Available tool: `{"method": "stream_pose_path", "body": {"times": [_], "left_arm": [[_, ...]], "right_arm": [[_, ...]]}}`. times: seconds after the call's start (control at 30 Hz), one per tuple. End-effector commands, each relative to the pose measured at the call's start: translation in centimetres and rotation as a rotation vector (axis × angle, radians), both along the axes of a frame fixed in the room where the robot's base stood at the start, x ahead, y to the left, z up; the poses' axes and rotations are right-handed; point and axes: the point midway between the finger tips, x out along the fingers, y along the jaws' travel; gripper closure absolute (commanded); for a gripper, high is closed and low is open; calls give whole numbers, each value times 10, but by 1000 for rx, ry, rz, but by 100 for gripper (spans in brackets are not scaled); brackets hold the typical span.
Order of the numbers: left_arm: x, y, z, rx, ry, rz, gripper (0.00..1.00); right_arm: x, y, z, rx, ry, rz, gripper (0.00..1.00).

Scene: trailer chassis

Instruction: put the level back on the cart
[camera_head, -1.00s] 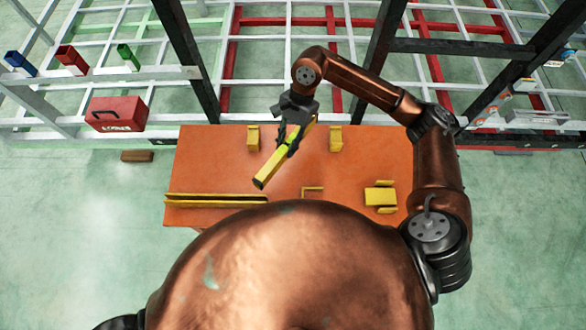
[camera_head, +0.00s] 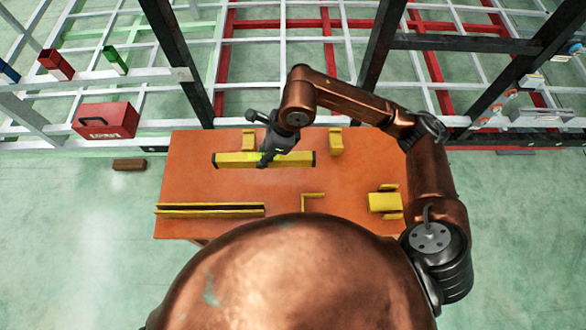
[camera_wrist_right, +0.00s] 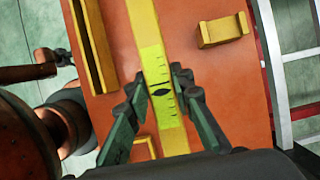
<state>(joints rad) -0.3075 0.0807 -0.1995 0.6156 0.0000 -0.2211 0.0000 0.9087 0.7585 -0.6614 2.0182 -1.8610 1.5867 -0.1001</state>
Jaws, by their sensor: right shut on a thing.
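The level is a long yellow bar with dark ends (camera_head: 295,159) and a pale yellow-green middle window with a dark mark, which shows in the right wrist view (camera_wrist_right: 160,85). It lies crosswise over the orange cart top (camera_head: 225,187), near the far edge and close in front of two yellow blocks. I cannot tell whether it touches the cart top. My right gripper (camera_head: 264,161) is shut on the level left of its middle, with fingers on both sides. A dark arm end at the left edge of the wrist view may be my left gripper (camera_wrist_right: 61,57); its fingers are unclear.
Yellow blocks (camera_head: 249,139) and (camera_head: 336,141) stand at the cart's far side. A long yellow channel (camera_head: 210,210), a small angle piece (camera_head: 312,196) and a yellow bracket (camera_head: 384,202) are nearer. Beyond are dark posts, the white and red frame and a red toolbox (camera_head: 106,120).

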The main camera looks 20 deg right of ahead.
Motion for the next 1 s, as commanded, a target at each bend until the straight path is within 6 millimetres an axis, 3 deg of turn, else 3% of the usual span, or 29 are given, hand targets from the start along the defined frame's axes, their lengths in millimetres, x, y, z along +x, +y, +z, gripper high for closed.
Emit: {"method": "stream_pose_path", "body": {"times": [0.17,0.4,0.7,0.9,1.0], "left_arm": [[3,-1,-1,-1,-4,0,60],[12,-2,-5,-2,-14,-3,60],[12,-2,-6,-3,-15,-3,60],[9,-2,-8,-2,-11,-3,60],[8,-2,-8,-2,-9,-3,60]], "right_arm": [[-8,-43,-20,0,3,-3,100],[-14,-73,-61,0,2,-1,100],[-16,-87,-79,0,1,0,100],[-16,-86,-106,3,2,1,100],[-15,-86,-107,2,-1,2,100]]}}
